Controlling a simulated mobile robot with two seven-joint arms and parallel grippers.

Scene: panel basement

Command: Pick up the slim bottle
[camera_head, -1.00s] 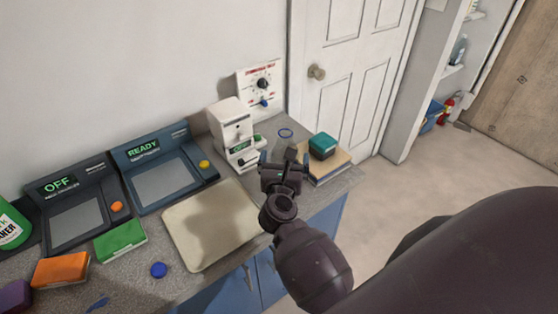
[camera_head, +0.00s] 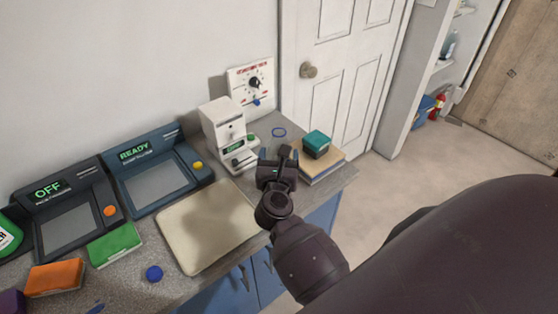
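My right gripper (camera_head: 277,157) is over the counter's right part, between the white machine and the stacked books. Its two fingertips show apart and point away from me. I cannot make out a slim bottle at the fingers; the gripper body hides the spot just behind it, so whether anything is held is unclear. A white-and-green bottle (camera_head: 8,238) is cut off at the left edge. Another bottle (camera_head: 449,46) stands on the far shelf at the upper right. My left gripper is out of view.
A teal box (camera_head: 316,144) sits on books (camera_head: 322,172). A door (camera_head: 335,75) stands behind.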

